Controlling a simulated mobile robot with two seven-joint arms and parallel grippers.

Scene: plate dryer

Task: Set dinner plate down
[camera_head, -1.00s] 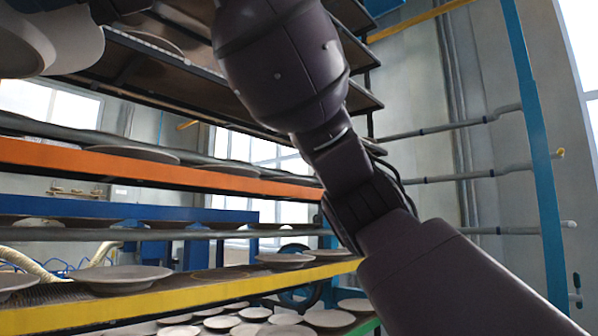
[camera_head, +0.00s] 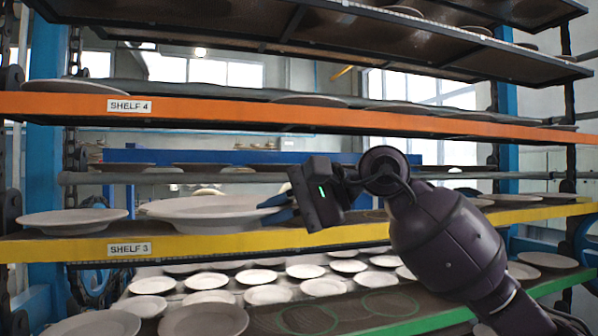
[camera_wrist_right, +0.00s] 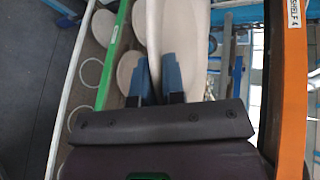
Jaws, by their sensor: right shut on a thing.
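A large pale dinner plate (camera_head: 205,212) is held roughly level at the yellow shelf 3 (camera_head: 180,245), right of another plate (camera_head: 72,221). Whether it touches the shelf cannot be told. My right gripper (camera_head: 278,204) comes from the right and is shut on the plate's right rim. In the right wrist view the blue fingers (camera_wrist_right: 155,78) pinch the rim of the same plate (camera_wrist_right: 185,40), seen nearly edge-on. My left gripper is not in view.
The orange shelf 4 (camera_head: 220,109) runs above my gripper and holds several plates. Below, a green-edged shelf (camera_head: 420,322) holds several plates and has empty green circles (camera_head: 308,318). Blue posts (camera_head: 42,150) and chains stand at the sides.

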